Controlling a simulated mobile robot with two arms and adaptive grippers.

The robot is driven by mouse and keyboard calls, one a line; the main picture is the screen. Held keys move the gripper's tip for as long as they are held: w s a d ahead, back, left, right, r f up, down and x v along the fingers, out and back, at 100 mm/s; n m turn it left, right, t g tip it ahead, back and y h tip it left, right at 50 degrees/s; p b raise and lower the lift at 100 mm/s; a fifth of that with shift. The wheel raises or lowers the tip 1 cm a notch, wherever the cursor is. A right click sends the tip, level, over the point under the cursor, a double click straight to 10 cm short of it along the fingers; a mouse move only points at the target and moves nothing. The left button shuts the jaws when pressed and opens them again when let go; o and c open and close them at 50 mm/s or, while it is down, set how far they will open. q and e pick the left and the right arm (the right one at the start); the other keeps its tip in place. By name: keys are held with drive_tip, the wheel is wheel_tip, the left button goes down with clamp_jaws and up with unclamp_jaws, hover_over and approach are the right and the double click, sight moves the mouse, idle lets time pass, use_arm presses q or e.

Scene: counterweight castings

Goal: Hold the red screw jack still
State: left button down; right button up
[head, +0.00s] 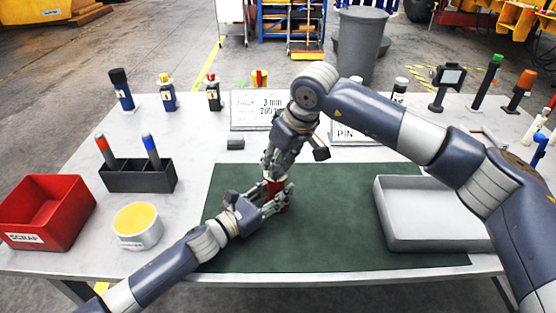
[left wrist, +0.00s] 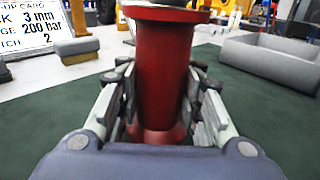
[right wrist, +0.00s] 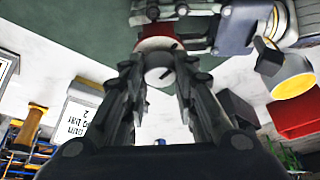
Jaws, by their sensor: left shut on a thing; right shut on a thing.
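The red screw jack (head: 275,186) stands upright on the green mat (head: 330,215), mostly hidden between my two grippers in the head view. My left gripper (head: 277,200) comes in low from the left and is shut around its body. In the left wrist view the red body (left wrist: 158,75) sits between both fingers (left wrist: 160,112), with a wider rim above and a flared foot below. My right gripper (head: 275,170) reaches down from above and is shut on the top of the jack. In the right wrist view its fingers (right wrist: 160,82) close on a pale round top piece (right wrist: 158,68).
A red scrap bin (head: 48,212), a yellow-topped tub (head: 138,226) and a black marker holder (head: 138,177) stand on the left. A grey tray (head: 430,240) sits at the right.

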drive_tip(key=m+t+h, duration=0.1)
drive_tip(key=m, duration=0.2)
drive_tip(key=shift+m, duration=0.3)
drive_tip(key=m+h, duration=0.1)
drive_tip(key=m, duration=0.2)
drive_tip(key=shift+a+m+h, duration=0.15)
drive_tip(key=shift+m+h, duration=0.15)
drive_tip(key=m+h, duration=0.1)
drive_tip(key=m, duration=0.2)
drive_tip(key=shift+a+m, duration=0.1)
drive_tip(key=shift+m, duration=0.3)
drive_tip(key=m+h, duration=0.1)
drive_tip(key=m, duration=0.2)
drive_tip(key=shift+m+h, duration=0.3)
drive_tip(key=m+g+h, duration=0.1)
drive_tip(key=m, duration=0.2)
drive_tip(key=m+g, duration=0.1)
drive_tip(key=m, duration=0.2)
drive_tip(key=shift+w+a+h, duration=0.15)
drive_tip(key=shift+h, duration=0.25)
drive_tip(key=m+g, duration=0.1)
drive_tip(key=m, duration=0.2)
drive_tip(key=m+g, duration=0.1)
drive_tip(key=m, duration=0.1)
drive_tip(key=shift+w+m+h, duration=0.15)
drive_tip(key=shift+m+h, duration=0.15)
drive_tip(key=shift+m, duration=0.1)
